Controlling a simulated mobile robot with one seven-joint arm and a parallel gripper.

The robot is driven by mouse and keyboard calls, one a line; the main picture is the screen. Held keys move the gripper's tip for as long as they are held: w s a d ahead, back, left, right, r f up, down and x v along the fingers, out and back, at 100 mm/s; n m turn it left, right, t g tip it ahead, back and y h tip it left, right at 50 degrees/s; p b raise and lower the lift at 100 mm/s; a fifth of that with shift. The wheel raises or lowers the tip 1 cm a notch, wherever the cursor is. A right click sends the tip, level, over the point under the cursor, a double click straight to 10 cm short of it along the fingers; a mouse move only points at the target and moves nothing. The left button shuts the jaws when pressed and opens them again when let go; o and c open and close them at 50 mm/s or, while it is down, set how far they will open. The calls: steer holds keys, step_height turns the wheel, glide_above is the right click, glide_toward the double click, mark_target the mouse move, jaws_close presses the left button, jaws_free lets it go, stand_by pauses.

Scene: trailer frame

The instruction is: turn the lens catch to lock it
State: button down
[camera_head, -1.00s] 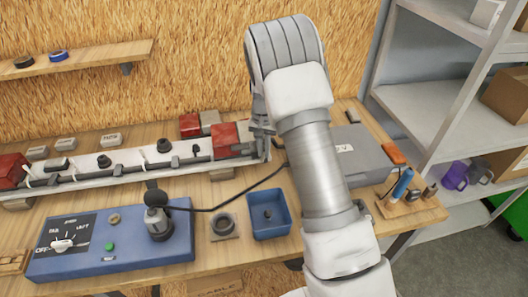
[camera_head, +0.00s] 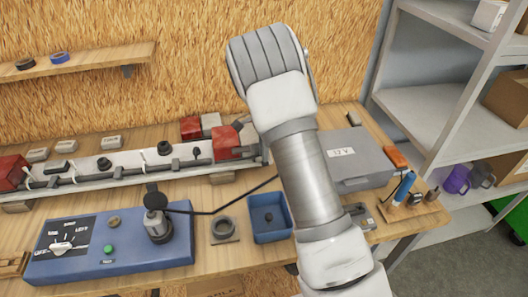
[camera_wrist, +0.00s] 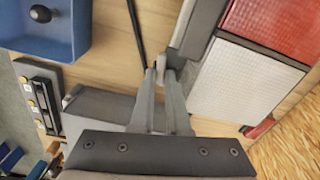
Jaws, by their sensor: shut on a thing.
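In the wrist view a lamp with a red lens part (camera_wrist: 278,25) and a white ribbed lens part (camera_wrist: 243,82) lies on the right, beside a grey frame part. A small light grey catch (camera_wrist: 160,64) stands at the frame's edge, between my fingertips. My gripper (camera_wrist: 161,76) is shut on it; the fingers partly cover it, so its exact angle is unclear. In the head view the right red lens (camera_head: 226,140) sits at the right end of the trailer bar (camera_head: 105,172). My arm hides the gripper and the catch there.
A blue bin (camera_head: 285,232) and a black cable lie in front of the bar. A grey 12 V box (camera_head: 355,165) stands right of my arm. A blue switch panel (camera_head: 120,255) is at the front left. Shelves (camera_head: 435,95) stand at the right.

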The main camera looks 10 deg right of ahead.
steer(key=shift+w+m, duration=0.1)
steer(key=shift+m, duration=1)
steer(key=c, duration=0.9)
jaws_free()
